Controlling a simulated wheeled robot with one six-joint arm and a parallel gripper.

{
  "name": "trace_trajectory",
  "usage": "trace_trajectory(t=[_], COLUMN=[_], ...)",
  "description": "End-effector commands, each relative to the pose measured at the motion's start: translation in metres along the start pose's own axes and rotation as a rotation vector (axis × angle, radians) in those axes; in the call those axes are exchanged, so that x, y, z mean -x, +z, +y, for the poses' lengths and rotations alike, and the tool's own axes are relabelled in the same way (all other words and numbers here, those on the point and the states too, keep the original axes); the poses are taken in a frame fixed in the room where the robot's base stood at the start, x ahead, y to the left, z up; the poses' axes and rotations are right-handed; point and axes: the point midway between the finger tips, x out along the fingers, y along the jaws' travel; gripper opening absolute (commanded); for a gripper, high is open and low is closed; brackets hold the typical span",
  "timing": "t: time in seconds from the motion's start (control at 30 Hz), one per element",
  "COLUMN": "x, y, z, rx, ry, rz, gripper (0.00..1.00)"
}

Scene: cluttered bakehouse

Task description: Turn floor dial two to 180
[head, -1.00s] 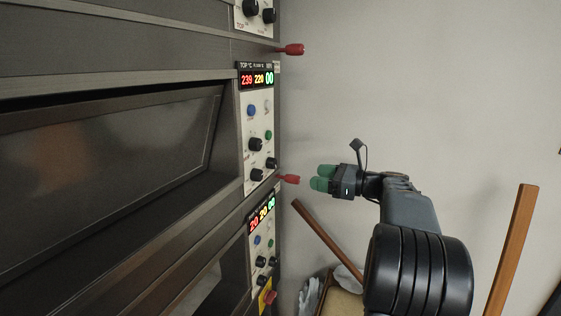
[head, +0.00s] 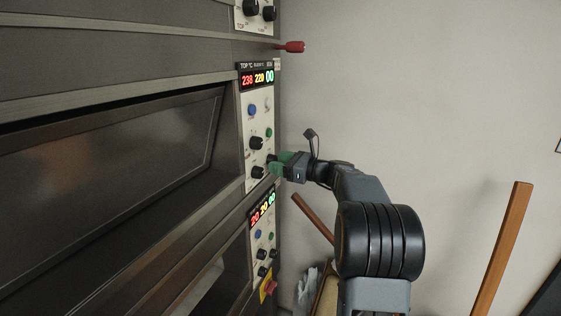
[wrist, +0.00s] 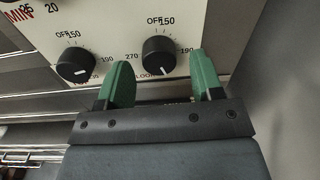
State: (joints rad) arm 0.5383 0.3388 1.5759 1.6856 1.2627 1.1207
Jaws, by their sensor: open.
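The middle oven panel (head: 246,185) carries black knobs and a display reading 238, 220 and 00. A black knob at the panel's right edge (head: 271,158) is partly covered by my gripper (head: 281,163). In the wrist view this right-hand knob (wrist: 159,56) stands between my open green fingertips, with the right fingertip closer to it. I cannot tell whether either finger touches it. Its white mark points down, between the printed 270 and 190. The label below it reads "LOOR", its start hidden by my left finger. A second black knob (wrist: 75,65) is left of the fingers.
A lower panel (head: 250,250) has similar knobs and a red button on yellow (head: 269,289). A red handle (head: 292,46) sticks out above the middle panel. A wooden pole (head: 504,250) stands at right. The pale wall behind my arm leaves free room on the right.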

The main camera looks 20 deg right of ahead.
Motion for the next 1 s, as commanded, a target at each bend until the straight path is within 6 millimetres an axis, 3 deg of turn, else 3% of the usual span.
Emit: trace_trajectory(t=[0.33, 0.83, 1.0], x=[-0.0027, -0.0024, -0.0024], y=[-0.0004, -0.0002, -0.0009], z=[0.0001, 0.0001, 0.0002], rx=[0.000, 0.000, 0.008], ry=[0.000, 0.000, 0.000], rz=[0.001, 0.000, 0.000], gripper=[0.60, 0.12, 0.11])
